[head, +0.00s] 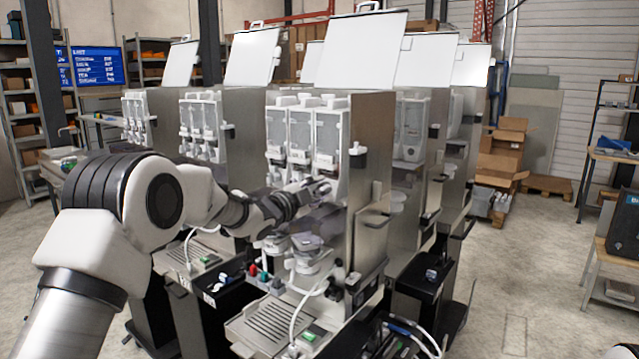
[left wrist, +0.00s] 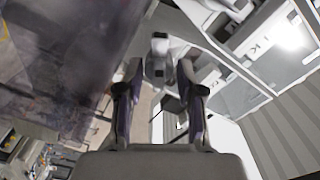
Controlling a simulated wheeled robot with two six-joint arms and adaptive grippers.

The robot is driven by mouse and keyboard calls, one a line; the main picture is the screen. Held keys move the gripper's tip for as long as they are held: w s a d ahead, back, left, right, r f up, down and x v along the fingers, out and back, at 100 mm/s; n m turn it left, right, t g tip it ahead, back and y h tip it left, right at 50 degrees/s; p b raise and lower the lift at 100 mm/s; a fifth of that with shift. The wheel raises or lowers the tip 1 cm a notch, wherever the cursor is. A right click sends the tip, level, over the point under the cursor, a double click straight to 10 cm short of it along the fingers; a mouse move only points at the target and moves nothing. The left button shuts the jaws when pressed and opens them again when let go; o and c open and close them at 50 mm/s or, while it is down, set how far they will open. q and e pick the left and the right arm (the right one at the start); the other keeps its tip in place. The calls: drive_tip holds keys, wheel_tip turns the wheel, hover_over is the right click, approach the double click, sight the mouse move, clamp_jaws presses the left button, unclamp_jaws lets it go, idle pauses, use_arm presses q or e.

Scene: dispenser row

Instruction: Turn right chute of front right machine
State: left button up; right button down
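The front right machine (head: 372,150) is a tall metal cabinet with several clear-fronted white canisters side by side. Its right canister (head: 328,140) has its chute at the lower end, partly hidden behind my left gripper. My left gripper (head: 322,187) is just below and in front of that canister. In the left wrist view the two fingers (left wrist: 159,75) stand apart, with a white rounded part (left wrist: 160,47) between and beyond their tips. I cannot tell whether the fingers touch it.
Similar machines (head: 205,125) stand to the left and behind. Below the canisters are a scale-like unit (head: 306,243), a slotted tray (head: 268,325) and a white hose (head: 297,320). Cardboard boxes (head: 503,150) are piled at the back right.

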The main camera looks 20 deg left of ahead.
use_arm(q)
drive_tip(key=shift+w+f, duration=0.3)
drive_tip(key=shift+w, duration=0.1)
drive_tip(key=shift+s+a+r, duration=0.1)
drive_tip(key=shift+s+r, duration=0.1)
clamp_jaws()
drive_tip(key=shift+f, duration=0.1)
